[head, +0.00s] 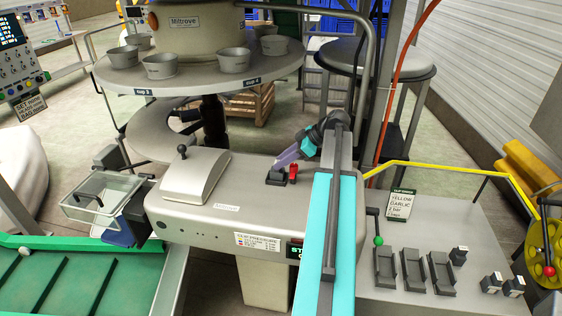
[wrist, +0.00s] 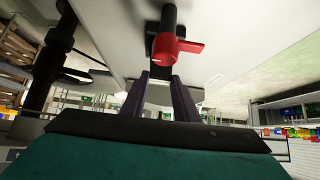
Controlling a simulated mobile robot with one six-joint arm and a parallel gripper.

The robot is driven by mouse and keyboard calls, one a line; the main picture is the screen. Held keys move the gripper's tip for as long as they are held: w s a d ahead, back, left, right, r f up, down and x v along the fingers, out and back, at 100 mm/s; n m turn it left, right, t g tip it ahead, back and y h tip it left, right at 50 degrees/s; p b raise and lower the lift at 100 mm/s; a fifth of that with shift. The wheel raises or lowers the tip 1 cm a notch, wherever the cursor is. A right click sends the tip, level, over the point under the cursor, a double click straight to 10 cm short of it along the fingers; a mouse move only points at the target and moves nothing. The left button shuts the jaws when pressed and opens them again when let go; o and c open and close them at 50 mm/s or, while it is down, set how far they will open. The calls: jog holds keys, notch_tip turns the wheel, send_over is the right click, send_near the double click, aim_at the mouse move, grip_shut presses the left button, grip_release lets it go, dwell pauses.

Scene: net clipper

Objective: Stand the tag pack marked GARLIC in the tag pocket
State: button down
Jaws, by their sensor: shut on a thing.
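My gripper (head: 278,166) reaches down and left over the machine top, its purple fingers just above a small dark holder (head: 275,181), which looks like the tag pocket. In the wrist view, my gripper (wrist: 160,84) is shut on a small greyish block (wrist: 158,95), seemingly a tag pack. Its marking is hidden, and I cannot tell whether it is inside the pocket or above it. Other small dark packs with pale labels lie on the right bench, one upper (head: 459,255) and two lower (head: 491,284) (head: 514,287). Their labels are too small to read.
A red part (head: 293,172) on a dark post stands close beside my fingertips, and also shows in the wrist view (wrist: 176,46). A grey cover with a knob (head: 196,178) is at left. Dark cradles (head: 413,268) and a card reading YELLOW GARLIC (head: 400,206) are at right.

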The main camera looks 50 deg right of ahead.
jog(key=shift+f, duration=0.15)
jog(key=c, duration=1.4)
grip_release()
jog(key=shift+b+v, duration=2.05)
jog(key=shift+v, duration=4.1)
jog(key=shift+a, duration=0.1)
